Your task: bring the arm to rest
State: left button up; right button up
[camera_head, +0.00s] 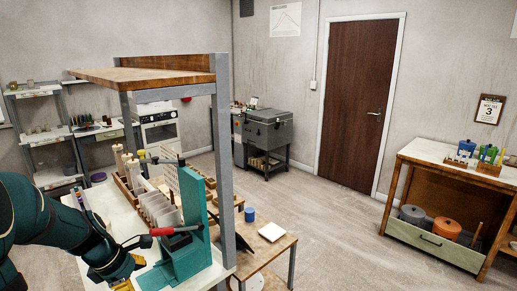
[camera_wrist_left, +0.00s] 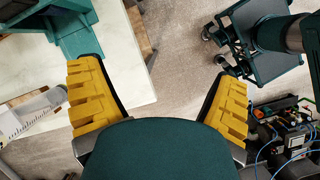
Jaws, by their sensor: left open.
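My left arm (camera_head: 62,228) is dark teal and comes in from the left of the head view, reaching down over the near end of the white workbench. My left gripper (camera_wrist_left: 160,100) has two yellow ribbed fingers. In the wrist view they stand wide apart with nothing between them, over the bench edge and floor. In the head view only a little yellow of the gripper shows at the bottom edge, and the rest is cut off. My right gripper shows in neither view.
A teal press (camera_head: 190,235) with a red-gripped lever stands on the workbench (camera_head: 105,205), close beside the left gripper. A grey post (camera_head: 222,165) carries the wooden shelf (camera_head: 140,77) above. A low wooden table (camera_head: 262,250) stands to the right. The middle floor (camera_head: 335,225) is clear.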

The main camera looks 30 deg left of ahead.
pick_arm(q)
jog(key=w+d+f+m+b, duration=0.1)
jog(key=w+d+f+m, duration=0.3)
jog(key=d+f, duration=0.25)
jog(key=w+d+f+m+g+b, duration=0.1)
jog(key=w+d+f+m, duration=0.25)
jog(key=d+f, duration=0.3)
jog(key=w+d+f+m, duration=0.3)
jog(key=d+f+m, duration=0.2)
jog(key=d+f, duration=0.15)
jog(key=s+d+f+m, duration=0.1)
jog(key=d+f+m, duration=0.2)
jog(key=d, duration=0.3)
jog(key=s+d+f+m+h+b, duration=0.1)
jog(key=d+f+m, duration=0.3)
jog(key=d, duration=0.3)
jog(key=s+d+f+m+h+b, duration=0.1)
jog(key=d+f+m, duration=0.2)
jog(key=d+m, duration=0.3)
jog(key=shift+s+d+f+g, duration=0.2)
jog(key=shift+s+d+g, duration=0.1)
jog(key=shift+d, duration=0.25)
